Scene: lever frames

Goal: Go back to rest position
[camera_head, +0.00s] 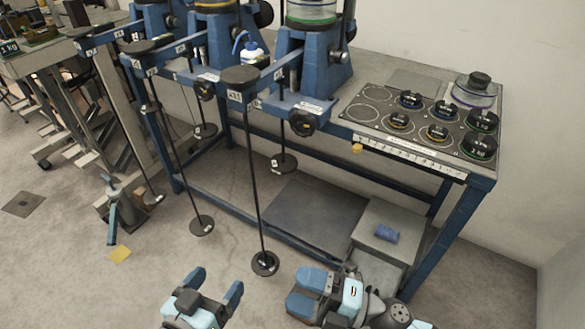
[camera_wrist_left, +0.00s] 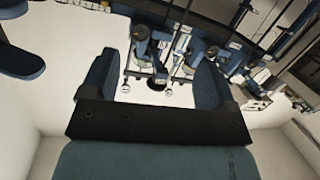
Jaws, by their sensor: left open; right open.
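My left gripper (camera_head: 213,290) is at the bottom middle of the head view, over bare floor. Its two blue fingers are spread apart with nothing between them. In the left wrist view the same gripper (camera_wrist_left: 160,85) shows its two fingers wide apart and empty. My right gripper (camera_head: 308,292) is right of it in the head view, pointing left, in front of the bench. It looks turned, its fingers appear apart, and I see nothing held in it.
A blue-framed bench (camera_head: 452,222) with lever machines (camera_head: 312,62) stands ahead. Hanging rods (camera_head: 255,180) end in discs near the floor. Round weights (camera_head: 478,146) sit in a tray at the right. A blue cloth-like item (camera_head: 387,234) lies on a low grey box.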

